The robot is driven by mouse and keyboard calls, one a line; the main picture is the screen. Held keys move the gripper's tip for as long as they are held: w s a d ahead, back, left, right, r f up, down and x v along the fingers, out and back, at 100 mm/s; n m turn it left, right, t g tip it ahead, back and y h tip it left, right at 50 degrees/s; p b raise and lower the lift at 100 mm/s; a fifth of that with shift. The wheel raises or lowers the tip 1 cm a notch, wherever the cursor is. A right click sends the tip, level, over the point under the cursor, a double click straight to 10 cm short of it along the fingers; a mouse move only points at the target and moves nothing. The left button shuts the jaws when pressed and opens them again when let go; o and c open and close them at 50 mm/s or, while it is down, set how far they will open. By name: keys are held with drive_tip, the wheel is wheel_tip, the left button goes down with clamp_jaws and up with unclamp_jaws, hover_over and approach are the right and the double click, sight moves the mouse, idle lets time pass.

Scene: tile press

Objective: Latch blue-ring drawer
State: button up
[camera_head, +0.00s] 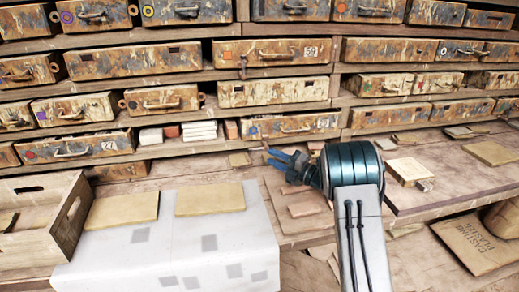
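Several worn drawers with coloured ring marks fill the shelves. Which one is the blue-ring drawer I cannot tell for sure, and no latch shows clearly. My gripper (272,158) has blue fingers pointing left, over the worktop below that lower drawer. It seems to hold nothing, and its opening is unclear.
A wooden crate (72,212) stands at the left. Tan tiles (210,198) lie on a pale sheet (185,250). Loose slabs (300,209) lie under my gripper. A small box (408,171) and a paper sack (478,243) are at the right.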

sight(258, 149)
drive_tip(key=f+p+x, duration=0.1)
drive_tip(key=x, duration=0.5)
drive_tip(key=shift+r, duration=0.5)
drive_tip(key=shift+w+a, duration=0.1)
drive_tip(key=shift+a, duration=0.05)
drive_tip(key=shift+c, duration=0.3)
clamp_jaws()
